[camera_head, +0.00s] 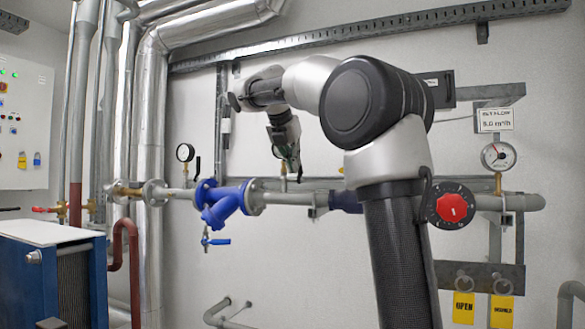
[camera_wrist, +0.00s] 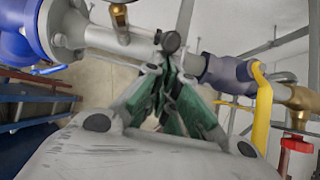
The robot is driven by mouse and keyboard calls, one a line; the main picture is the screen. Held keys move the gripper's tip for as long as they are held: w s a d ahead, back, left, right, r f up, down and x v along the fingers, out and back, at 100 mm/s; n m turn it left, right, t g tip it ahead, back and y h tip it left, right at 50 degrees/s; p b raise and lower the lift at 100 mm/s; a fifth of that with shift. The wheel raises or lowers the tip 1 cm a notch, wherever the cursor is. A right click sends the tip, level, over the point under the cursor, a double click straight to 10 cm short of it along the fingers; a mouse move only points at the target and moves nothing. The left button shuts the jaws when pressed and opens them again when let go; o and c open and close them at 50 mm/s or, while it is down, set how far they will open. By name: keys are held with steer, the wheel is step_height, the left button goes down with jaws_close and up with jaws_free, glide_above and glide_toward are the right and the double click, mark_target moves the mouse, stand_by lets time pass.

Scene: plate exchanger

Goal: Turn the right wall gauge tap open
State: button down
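My gripper (camera_head: 288,165) hangs at the wall pipe in the head view, just above a small brass fitting (camera_head: 283,184) on it. In the wrist view my gripper (camera_wrist: 172,58) has its green-sided fingers drawn together to a narrow V. A dark round knob-like end (camera_wrist: 170,42) shows right at the fingertips. It may be part of the tap, and I cannot tell whether it is between the fingers or just beyond them. The gauge belonging to this fitting is not clearly visible; my wrist covers that area in the head view.
Left of my gripper are a pressure gauge (camera_head: 185,152) and a blue strainer (camera_head: 222,200). At right are a flow gauge (camera_head: 498,156) and a red-centred dial (camera_head: 452,208). The wrist view shows a yellow lever (camera_wrist: 262,110) close on the right and a red handle (camera_wrist: 297,145).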

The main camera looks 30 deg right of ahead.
steer(key=shift+y, duration=0.3)
steer(key=shift+w+d+r, duration=0.5)
steer(key=shift+d+r, duration=0.15)
steer(key=shift+r, duration=0.05)
steer(key=shift+w+d+r, duration=0.5)
steer(key=shift+d+r, duration=0.1)
steer(key=shift+r, duration=0.25)
steer(key=v, duration=1.1)
steer(key=shift+a+r, duration=0.25)
steer(key=shift+r, duration=0.1)
steer(key=shift+a, duration=0.1)
